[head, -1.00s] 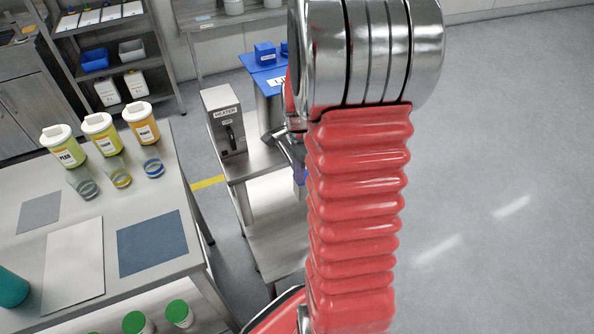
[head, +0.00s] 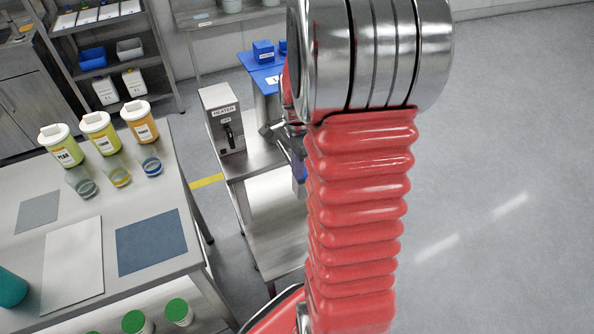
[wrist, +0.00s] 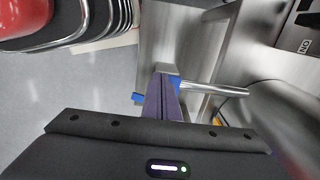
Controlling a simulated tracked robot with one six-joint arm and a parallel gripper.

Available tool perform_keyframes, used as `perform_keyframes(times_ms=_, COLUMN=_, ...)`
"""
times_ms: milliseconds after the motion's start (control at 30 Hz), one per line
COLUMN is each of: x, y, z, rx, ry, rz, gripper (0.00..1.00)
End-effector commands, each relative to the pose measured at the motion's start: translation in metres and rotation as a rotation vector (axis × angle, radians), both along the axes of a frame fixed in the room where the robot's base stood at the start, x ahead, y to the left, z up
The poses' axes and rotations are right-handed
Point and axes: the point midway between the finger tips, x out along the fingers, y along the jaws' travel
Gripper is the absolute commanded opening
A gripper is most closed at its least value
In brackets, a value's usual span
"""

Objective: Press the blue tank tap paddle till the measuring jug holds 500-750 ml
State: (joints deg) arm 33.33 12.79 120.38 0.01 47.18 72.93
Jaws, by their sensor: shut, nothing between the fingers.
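In the wrist view my gripper (wrist: 163,92) is shut and empty, its dark fingers together. Bits of blue, likely the tap paddle (wrist: 138,98), show at both sides of the fingers; the fingers hide the middle, so I cannot tell whether they touch it. A steel pipe (wrist: 215,90) runs right from there towards a rounded steel vessel (wrist: 240,118), likely the tank. In the head view my red arm covers most of this area; a small blue patch shows at its left edge. I cannot make out the measuring jug or its level in either view.
In the head view a heater box (head: 222,120) stands on a steel bench left of my arm. A blue-topped stand (head: 262,72) is behind it. A worktable (head: 190,235) at left holds lidded tubs, small glasses and mats. The floor at right is clear.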

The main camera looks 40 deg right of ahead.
Motion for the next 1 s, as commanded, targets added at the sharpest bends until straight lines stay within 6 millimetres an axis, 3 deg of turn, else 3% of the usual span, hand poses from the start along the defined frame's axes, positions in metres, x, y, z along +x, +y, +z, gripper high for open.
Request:
perform_keyframes(times_ms=600, x=0.003, y=-0.002, z=0.107, rx=-0.007, ry=-0.01, rz=-0.001, gripper=0.0)
perform_keyframes(times_ms=767, x=0.003, y=-0.002, z=0.119, rx=-0.006, ry=-0.01, rz=0.0, gripper=0.0)
perform_keyframes(times_ms=1000, x=0.003, y=-0.001, z=0.121, rx=-0.006, ry=-0.009, rz=0.001, gripper=0.0)
